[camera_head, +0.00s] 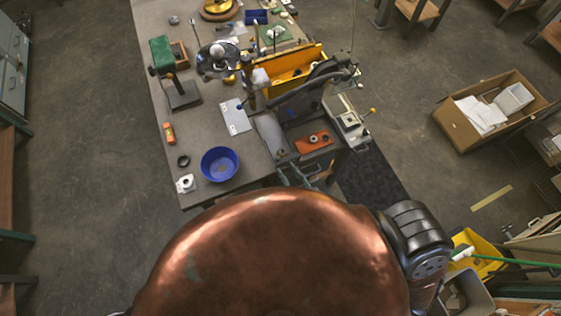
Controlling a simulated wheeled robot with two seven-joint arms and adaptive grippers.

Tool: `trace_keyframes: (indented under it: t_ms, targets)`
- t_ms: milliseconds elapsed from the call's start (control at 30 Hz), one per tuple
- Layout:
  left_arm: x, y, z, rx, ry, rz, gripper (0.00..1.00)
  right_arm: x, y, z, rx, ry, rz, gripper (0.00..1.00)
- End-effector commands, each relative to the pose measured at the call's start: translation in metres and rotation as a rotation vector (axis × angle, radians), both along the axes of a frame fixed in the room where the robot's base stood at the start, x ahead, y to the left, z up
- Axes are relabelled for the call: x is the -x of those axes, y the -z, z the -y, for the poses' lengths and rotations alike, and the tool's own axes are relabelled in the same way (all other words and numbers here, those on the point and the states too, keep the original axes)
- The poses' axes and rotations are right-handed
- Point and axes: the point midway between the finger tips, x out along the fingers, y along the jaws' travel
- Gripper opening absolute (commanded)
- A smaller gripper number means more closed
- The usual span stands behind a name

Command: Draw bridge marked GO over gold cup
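No lettering GO can be read on anything in view, and I cannot pick out the bridge. A round gold-coloured piece (219,9) sits at the far end of the workbench; I cannot tell whether it is the gold cup. Dark, thin parts near the bench's front edge, just beyond the copper dome, look like my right gripper (297,176). They are small and partly covered, so its opening and any contact do not show. My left gripper is not in view.
A large copper dome (275,255) blocks the lower middle. The grey bench (207,128) holds a blue bowl (220,163), a white card (236,116), a yellow bin (296,68) and a green-topped stand (162,53). A cardboard box (460,125) stands on the floor at right.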

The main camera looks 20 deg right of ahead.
Motion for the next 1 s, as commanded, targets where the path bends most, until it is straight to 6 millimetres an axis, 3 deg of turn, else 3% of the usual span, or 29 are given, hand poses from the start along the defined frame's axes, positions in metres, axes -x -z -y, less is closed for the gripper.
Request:
trace_keyframes:
  t_ms: [100, 300, 1000]
  targets:
    - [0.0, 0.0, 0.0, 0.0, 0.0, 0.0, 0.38, 0.023, 0.0, 0.005, 0.001, 0.0, -0.002, 0.35]
    - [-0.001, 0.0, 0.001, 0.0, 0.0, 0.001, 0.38, 0.045, 0.0, 0.01, 0.0, 0.0, -0.001, 0.35]
    - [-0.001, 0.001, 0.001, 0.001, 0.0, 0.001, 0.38, 0.049, 0.001, 0.011, 0.002, -0.001, -0.001, 0.35]
